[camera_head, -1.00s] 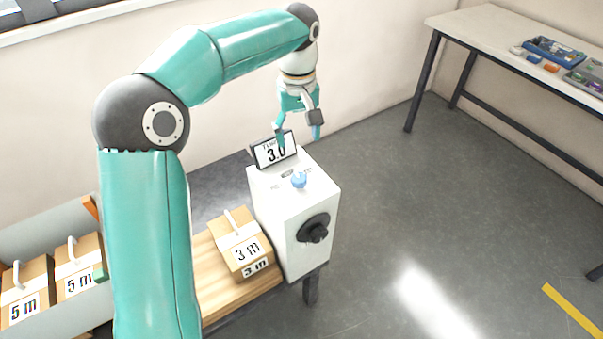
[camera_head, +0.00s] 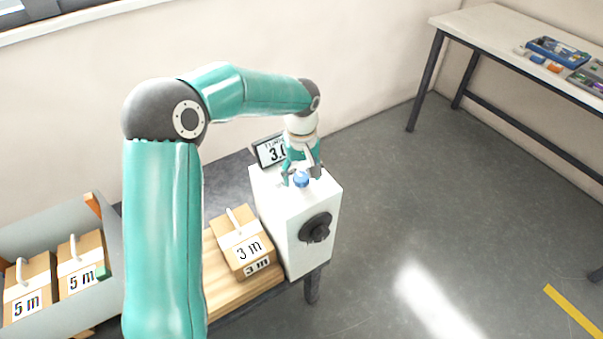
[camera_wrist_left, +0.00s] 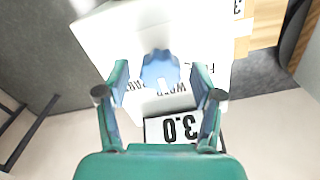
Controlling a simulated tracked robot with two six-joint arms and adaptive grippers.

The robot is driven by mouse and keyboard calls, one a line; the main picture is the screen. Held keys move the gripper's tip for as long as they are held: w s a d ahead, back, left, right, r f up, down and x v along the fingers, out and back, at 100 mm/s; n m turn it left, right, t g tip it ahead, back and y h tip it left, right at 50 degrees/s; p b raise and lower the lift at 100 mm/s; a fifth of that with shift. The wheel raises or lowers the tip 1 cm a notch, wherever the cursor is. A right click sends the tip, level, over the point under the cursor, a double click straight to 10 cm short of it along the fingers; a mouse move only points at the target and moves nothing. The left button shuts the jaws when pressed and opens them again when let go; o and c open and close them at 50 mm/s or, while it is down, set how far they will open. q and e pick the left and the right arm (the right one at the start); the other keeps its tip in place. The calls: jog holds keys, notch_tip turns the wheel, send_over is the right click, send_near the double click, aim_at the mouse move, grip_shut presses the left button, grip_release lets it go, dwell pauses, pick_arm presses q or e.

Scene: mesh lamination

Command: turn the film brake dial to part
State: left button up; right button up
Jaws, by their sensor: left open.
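The film brake dial is a small blue knob (camera_head: 301,179) on top of a white box-shaped unit (camera_head: 292,215). My left gripper (camera_head: 302,176) is low over the unit's top, with its fingers around the dial's place. In the left wrist view the blue dial (camera_wrist_left: 160,69) lies between and just beyond the open fingertips (camera_wrist_left: 160,82), with a gap on each side. A pale mark shows on the dial's near edge. Lettering beside it is partly hidden, so the full labels cannot be read. My right gripper is not in view.
A display reading 3.0 (camera_head: 269,151) stands at the back of the unit, close to my left gripper. A black knob (camera_head: 317,228) is on the unit's side. A 3 m box (camera_head: 241,242) sits to the left. A far table (camera_head: 480,22) holds trays.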

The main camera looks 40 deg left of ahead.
pick_arm(q)
jog(key=c, duration=1.1)
jog(key=shift+c, duration=0.2)
jog(key=shift+m, duration=0.3)
jog(key=m, duration=1.1)
jog(key=shift+m, duration=0.3)
jog(key=o, duration=1.1)
jog(key=shift+o, duration=0.2)
